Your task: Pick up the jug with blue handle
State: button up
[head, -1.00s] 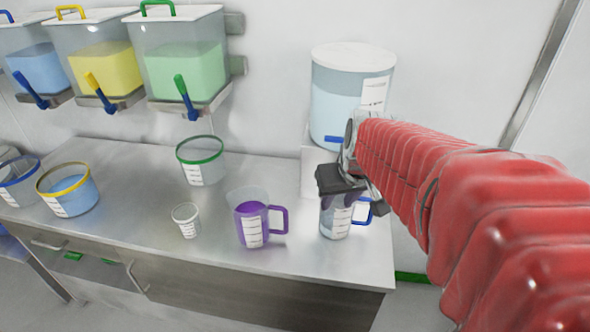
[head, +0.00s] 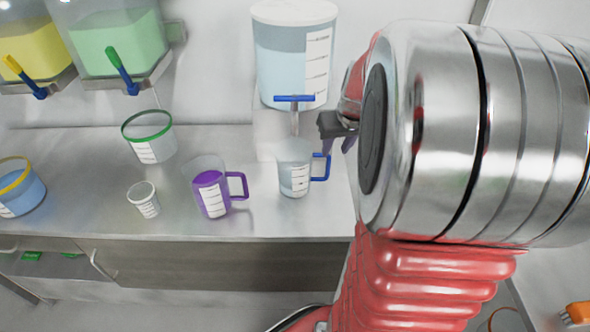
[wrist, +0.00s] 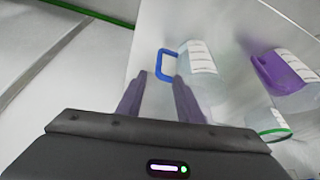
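The jug with blue handle (head: 292,178) stands upright on the steel counter, clear-walled with a white label. Its blue handle (head: 321,168) points right. My gripper (head: 343,146) is just above and to the right of that handle, partly hidden by my arm in the head view. In the wrist view the two dark fingers (wrist: 158,98) are apart with nothing between them. The blue handle (wrist: 166,66) shows just beyond their tips, and the jug body (wrist: 197,58) lies to its right. The gripper appears not to touch the jug.
A large lidded container (head: 290,55) stands behind, its blue-topped tap (head: 294,99) right above the jug. A purple jug (head: 210,192), a small white cup (head: 144,200) and a green-rimmed tub (head: 149,138) stand to the left. The counter's right edge is close to the jug.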

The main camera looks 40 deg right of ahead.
aim_at(329, 163)
jog(key=shift+x, duration=4.3)
jog(key=shift+x, duration=2.6)
jog(key=shift+c, duration=0.6)
grip_shut()
